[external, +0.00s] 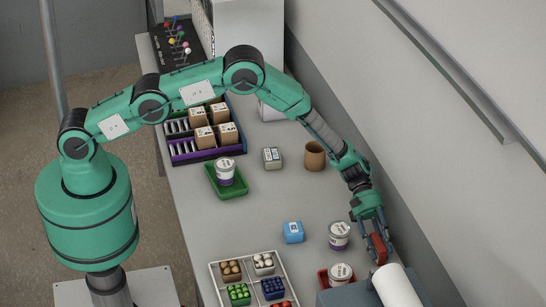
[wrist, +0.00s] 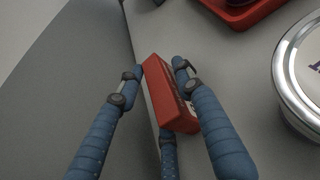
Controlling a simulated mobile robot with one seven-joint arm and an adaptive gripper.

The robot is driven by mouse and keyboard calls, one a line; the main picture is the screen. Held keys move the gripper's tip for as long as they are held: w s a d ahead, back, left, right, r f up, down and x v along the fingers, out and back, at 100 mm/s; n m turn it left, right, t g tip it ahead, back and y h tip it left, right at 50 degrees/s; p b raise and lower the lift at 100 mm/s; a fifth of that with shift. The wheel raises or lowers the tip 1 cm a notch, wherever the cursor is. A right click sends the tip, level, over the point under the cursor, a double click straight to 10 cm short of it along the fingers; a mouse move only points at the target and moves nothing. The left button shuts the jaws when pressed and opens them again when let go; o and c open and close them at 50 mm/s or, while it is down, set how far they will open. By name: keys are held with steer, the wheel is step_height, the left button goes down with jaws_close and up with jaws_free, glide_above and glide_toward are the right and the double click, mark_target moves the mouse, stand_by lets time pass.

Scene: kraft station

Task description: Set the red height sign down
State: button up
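The red height sign, a small red block with faint dark print on one side, is between my gripper's fingers in the wrist view (wrist: 165,92). My gripper (wrist: 160,75) has blue segmented fingers closed against its two sides, with a third finger below. In the external view the red sign (external: 379,246) shows at the fingertips of my gripper (external: 377,238), low at the right side of the table by the wall. I cannot tell whether its underside touches the table.
A white-lidded tin (external: 339,235) stands just left of my gripper; a second tin (external: 341,273) sits in a red tray (external: 322,279). A white roll (external: 396,286) lies in front, close to the gripper. A blue box (external: 293,232) stands farther left. The wall is close on the right.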

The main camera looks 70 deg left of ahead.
steer(key=shift+r, duration=0.15)
steer(key=v, duration=1.2)
steer(key=shift+a, duration=0.1)
stand_by(0.5)
steer(key=s+a+r+m+y, duration=0.2)
steer(key=s+a+r+m, duration=0.15)
steer(key=s+r, duration=0.5)
steer(key=s+a+r+m+y, duration=0.25)
steer(key=s+a+r, duration=0.3)
steer(key=r, duration=0.65)
steer(key=s+a+r+m+y, duration=0.2)
steer(key=s+a+r+m, duration=0.15)
steer(key=s+r, duration=0.5)
steer(key=s+a+r+m+t+y, duration=0.2)
steer(key=s+a, duration=0.4)
steer(key=s, duration=0.4)
steer(key=s+a+r+m+t+y, duration=0.1)
steer(key=s+a+r+m+y, duration=0.1)
steer(key=s+a, duration=0.5)
steer(key=s+a+r+m+t+y, duration=0.2)
steer(key=s+a, duration=0.5)
steer(key=s, duration=0.7)
step_height(320, 180, up, 4)
steer(key=shift+s+a+f+m+t+y, duration=0.25)
steer(key=shift+m+y, duration=0.2)
steer(key=shift+m, duration=0.8)
